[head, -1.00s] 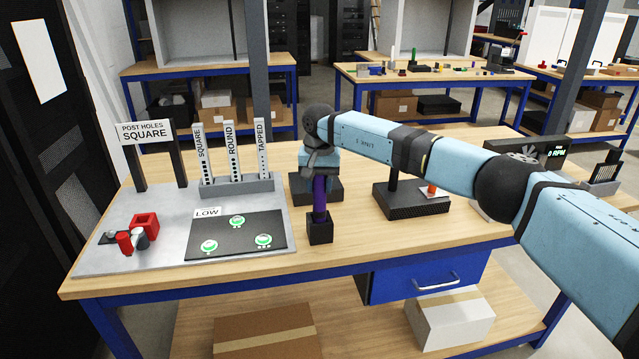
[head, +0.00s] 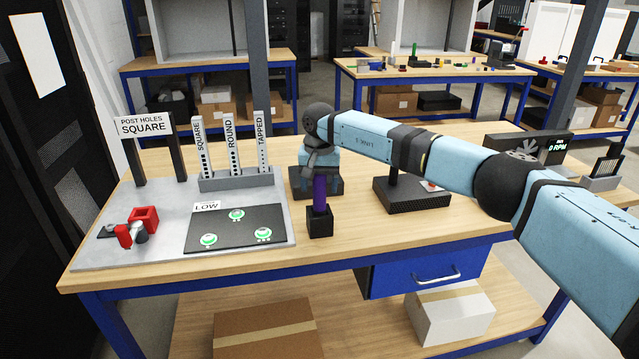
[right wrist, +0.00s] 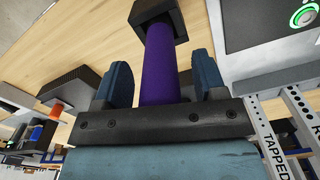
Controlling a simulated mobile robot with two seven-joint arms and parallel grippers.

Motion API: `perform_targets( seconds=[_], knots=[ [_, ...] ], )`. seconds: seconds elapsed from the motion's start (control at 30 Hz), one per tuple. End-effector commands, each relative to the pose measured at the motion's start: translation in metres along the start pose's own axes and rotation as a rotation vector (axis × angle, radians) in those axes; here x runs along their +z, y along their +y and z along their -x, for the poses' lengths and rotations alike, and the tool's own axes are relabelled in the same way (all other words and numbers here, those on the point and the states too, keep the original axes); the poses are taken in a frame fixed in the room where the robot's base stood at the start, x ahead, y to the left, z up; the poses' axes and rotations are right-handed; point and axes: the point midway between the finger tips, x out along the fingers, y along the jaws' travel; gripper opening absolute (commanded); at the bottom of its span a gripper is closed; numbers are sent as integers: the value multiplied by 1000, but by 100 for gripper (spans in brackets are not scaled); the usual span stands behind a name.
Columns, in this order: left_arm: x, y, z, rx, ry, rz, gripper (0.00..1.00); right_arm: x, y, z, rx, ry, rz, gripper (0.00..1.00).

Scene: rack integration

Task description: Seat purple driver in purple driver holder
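The purple driver (head: 320,191) stands upright with its lower end inside the square black holder (head: 320,222) near the table's front edge. In the right wrist view the driver (right wrist: 160,62) runs down into the holder (right wrist: 158,12). My right gripper (head: 320,178) is above the holder, around the driver's upper part. In the right wrist view its two blue fingers (right wrist: 160,82) stand on either side of the driver, with a visible gap on each side, so it is open. The driver's top is hidden by the gripper. My left gripper is not in view.
A black mat with green-white discs (head: 237,239) lies left of the holder. Red parts (head: 144,220) and a rack of labelled posts (head: 236,178) stand further left and back. A black base (head: 412,204) stands to the right. The table front right is clear.

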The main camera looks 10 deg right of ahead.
Motion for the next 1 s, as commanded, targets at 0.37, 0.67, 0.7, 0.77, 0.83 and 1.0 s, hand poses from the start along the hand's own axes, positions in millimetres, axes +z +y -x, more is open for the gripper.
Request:
perform_targets(
  seconds=[0.37, 0.67, 0.7, 0.77, 0.83, 1.0],
  knots=[
    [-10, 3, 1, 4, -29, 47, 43, 0, 0, 1, 0, 0, 0, 65],
    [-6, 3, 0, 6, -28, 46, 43, 0, 0, 73, -1, 4, 0, 65],
    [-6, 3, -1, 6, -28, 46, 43, 0, 0, 82, -1, 3, 0, 65],
    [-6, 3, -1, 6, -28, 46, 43, 0, 0, 96, -2, 3, 0, 65],
    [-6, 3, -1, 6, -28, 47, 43, 0, 0, 109, -1, 2, -1, 65],
    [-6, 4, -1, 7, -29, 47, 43, 0, 0, 130, 0, 1, 0, 65]
  ],
)
